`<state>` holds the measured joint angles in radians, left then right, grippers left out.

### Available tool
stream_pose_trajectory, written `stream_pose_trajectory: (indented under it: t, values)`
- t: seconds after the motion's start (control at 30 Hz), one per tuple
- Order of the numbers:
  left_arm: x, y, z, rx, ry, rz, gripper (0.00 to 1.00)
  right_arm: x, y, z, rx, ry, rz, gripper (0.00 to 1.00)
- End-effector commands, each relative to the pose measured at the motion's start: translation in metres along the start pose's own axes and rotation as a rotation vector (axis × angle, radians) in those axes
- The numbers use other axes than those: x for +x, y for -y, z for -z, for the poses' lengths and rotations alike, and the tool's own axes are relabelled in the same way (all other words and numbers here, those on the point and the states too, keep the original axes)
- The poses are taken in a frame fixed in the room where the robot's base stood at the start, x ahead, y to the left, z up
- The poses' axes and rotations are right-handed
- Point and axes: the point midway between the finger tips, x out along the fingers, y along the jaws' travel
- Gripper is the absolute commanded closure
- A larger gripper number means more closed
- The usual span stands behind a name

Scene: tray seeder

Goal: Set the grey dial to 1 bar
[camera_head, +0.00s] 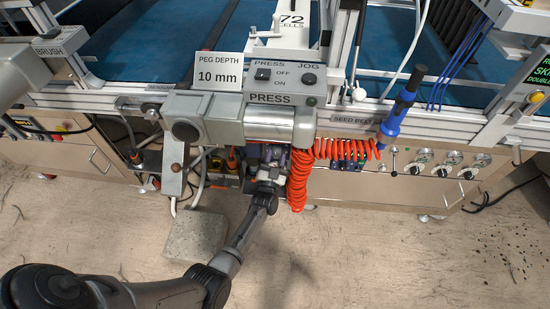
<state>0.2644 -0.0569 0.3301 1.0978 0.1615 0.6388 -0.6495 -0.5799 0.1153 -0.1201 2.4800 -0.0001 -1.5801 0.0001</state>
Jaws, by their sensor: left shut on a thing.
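My left gripper (272,160) is just below the grey press housing, left of the coiled red hose. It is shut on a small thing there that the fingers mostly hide. From its place among the air fittings this appears to be the grey dial, but its scale and setting cannot be read. My left arm reaches up to it from the lower left. My right gripper is not in view.
The press (285,122) overhangs the gripper. The coiled red hose (300,185) hangs close on its right. A grey block (196,235) lies on the floor. A blue tool (398,112) and several gauges with knobs (442,171) are at the right.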

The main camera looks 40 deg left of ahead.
Motion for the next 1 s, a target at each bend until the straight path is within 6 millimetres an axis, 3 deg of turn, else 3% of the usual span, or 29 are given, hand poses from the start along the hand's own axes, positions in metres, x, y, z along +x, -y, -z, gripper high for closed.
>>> stream_pose_trajectory:
  t: [1.0]
  values:
    - [0.0016, -0.0055, 0.0040, -0.887, 0.000, 0.368, 0.84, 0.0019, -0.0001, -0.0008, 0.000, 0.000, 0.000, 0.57]
